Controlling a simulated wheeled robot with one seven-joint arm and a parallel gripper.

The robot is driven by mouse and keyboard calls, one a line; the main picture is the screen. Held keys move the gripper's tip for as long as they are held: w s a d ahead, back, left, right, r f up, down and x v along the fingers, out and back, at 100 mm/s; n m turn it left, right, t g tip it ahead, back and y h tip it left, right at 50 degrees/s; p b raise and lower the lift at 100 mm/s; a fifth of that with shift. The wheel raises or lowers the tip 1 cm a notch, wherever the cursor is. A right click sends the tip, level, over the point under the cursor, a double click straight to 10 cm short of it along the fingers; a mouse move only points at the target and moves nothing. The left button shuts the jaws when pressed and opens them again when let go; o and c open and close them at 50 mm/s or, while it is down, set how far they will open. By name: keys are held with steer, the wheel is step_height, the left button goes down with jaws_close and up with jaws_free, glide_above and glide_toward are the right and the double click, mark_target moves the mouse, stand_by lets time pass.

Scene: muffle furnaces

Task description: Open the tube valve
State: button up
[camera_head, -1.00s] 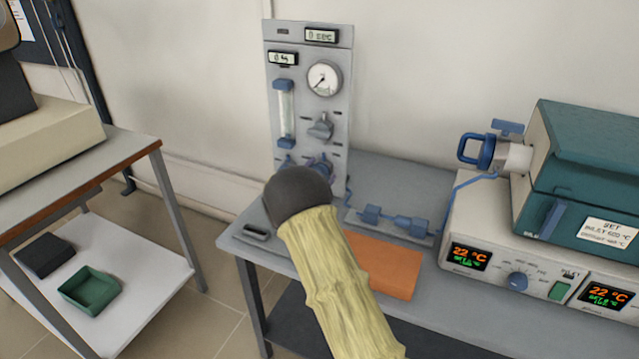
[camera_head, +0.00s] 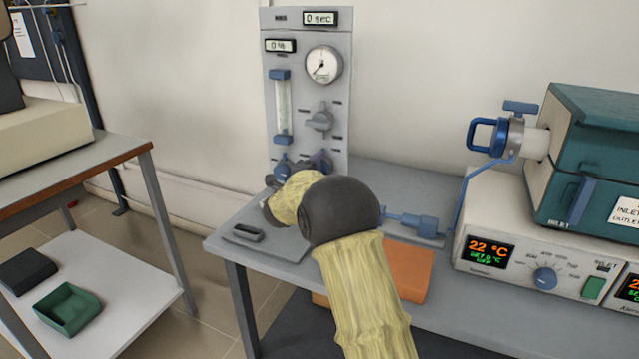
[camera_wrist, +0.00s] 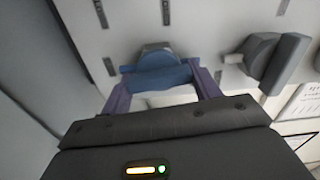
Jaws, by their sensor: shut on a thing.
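A grey gas panel (camera_head: 304,60) stands at the back of the table. In the head view my arm hides much of the gripper.
The panel also carries a gauge (camera_head: 323,65), a flow tube (camera_head: 281,107) and a grey knob (camera_head: 320,118). An orange block (camera_head: 408,268) lies in front. A blue tube fitting (camera_head: 413,224) and a teal furnace (camera_head: 605,150) are to the right. A side table (camera_head: 60,165) is at left.

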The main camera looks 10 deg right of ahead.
steer(key=shift+f+m+b, duration=0.25)
steer(key=shift+m+b, duration=0.3)
steer(key=shift+m, duration=0.05)
steer(key=o, duration=1)
steer(key=shift+r, duration=0.15)
steer(key=p+v, duration=0.1)
steer(key=v, duration=1.6)
steer(key=shift+s+a+p, duration=0.1)
steer(key=shift+s+p, duration=0.1)
steer(key=shift+p, duration=0.15)
